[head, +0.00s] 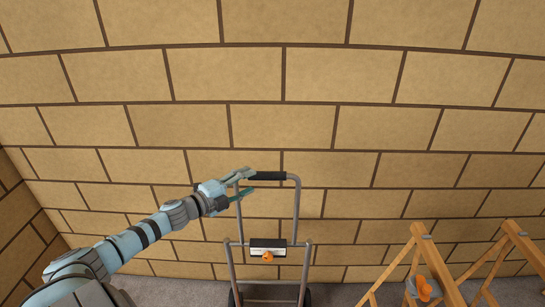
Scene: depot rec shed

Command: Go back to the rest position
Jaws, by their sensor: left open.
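My left arm reaches in from the lower left of the head view. My left gripper (243,182) is open, its two fingers apart. It is at the upper left corner of the hand truck's grey tubular frame (298,215), close to the left end of the black handle grip (267,176). Nothing shows held between the fingers. I cannot tell whether a finger touches the frame. My right gripper does not show.
The hand truck stands upright by a tan block wall (285,75). A black and white box with an orange knob (268,256) sits on it. Wooden trestles (415,250) stand at the lower right, with an orange item (424,287) there. Grey floor (345,294) shows between.

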